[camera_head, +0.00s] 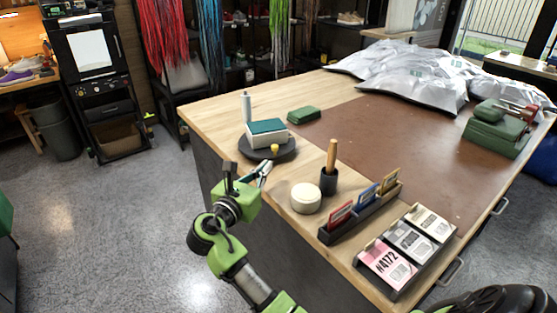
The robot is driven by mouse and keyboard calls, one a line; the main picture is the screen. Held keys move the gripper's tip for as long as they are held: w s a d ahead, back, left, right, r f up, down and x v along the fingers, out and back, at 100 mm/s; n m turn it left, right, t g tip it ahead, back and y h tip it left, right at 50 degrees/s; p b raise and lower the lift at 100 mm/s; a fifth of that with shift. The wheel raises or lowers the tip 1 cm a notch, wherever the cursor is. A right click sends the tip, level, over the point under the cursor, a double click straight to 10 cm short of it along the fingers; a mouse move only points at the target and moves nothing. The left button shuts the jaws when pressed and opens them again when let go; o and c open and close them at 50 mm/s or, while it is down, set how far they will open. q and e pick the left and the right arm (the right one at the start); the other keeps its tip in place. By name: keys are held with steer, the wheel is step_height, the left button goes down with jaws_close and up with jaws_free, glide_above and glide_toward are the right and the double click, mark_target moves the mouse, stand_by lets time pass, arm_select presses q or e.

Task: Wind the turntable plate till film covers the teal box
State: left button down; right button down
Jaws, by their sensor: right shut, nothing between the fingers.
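The teal box (266,128) sits on the round dark turntable plate (287,153) near the table's left edge. Its top and upper edge show teal, while its lower sides look whitish; I cannot tell if that is film. A small yellow knob (274,149) stands at the plate's front edge. A slim pale upright roll (246,107), perhaps the film, stands behind the box on the left. My right gripper (265,170) is shut and empty, just in front of the plate near the knob; contact is unclear. My left gripper is out of view.
A green block (304,115) lies behind the plate. A round cream tub (305,198), a dark cup with a wooden handle (330,170), a card rack (360,208) and a label tray (406,250) stand to the right. Silver bags (415,78) lie at the back.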

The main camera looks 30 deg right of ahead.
steer(key=x, duration=1.1)
steer(key=shift+w+d+p, duration=0.15)
steer(key=shift+d+p, duration=0.05)
steer(key=shift+p, duration=0.2)
steer(key=shift+w+d+r, duration=0.15)
steer(key=shift+d+r, duration=0.05)
steer(key=shift+d, duration=0.35)
